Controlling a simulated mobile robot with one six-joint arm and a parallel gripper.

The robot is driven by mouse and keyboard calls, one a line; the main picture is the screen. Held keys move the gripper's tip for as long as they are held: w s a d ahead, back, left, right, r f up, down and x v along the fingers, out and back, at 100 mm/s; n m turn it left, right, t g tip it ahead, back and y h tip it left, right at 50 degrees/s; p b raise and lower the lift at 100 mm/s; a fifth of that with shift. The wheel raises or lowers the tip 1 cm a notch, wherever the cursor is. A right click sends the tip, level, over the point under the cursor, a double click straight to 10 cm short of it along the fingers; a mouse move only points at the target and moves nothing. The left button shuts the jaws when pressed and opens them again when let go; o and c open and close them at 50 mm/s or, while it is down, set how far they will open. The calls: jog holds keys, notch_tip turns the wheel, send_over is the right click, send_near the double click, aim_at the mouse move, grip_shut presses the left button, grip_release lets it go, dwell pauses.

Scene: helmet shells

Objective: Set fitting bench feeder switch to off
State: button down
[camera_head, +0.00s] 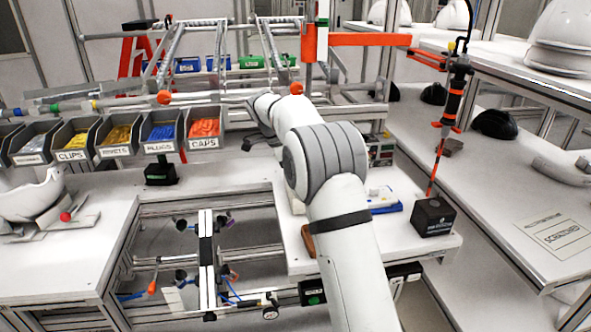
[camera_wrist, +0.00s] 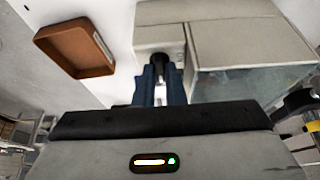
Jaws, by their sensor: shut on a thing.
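In the wrist view a pale grey box (camera_wrist: 160,18) lies ahead of my gripper (camera_wrist: 161,72), with a small dark knob (camera_wrist: 160,56) on its near face. I take this knob for the feeder switch; no label on it can be read. My gripper's two blue fingers are shut on the knob, one on each side, and cover much of it. Which way the knob is set cannot be told. In the head view my own arm hides the gripper and the switch; the fitting bench (camera_head: 270,259) shows around the arm.
A brown tray (camera_wrist: 75,47) lies left of the box in the wrist view. In the head view, labelled bins (camera_head: 115,150) line the left back. A hanging orange-and-black driver (camera_head: 455,95) stands above a black block (camera_head: 433,217) at the right. The side table is at far right.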

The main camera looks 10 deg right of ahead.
dwell(0.3)
jog(key=c, duration=1.5)
grip_release()
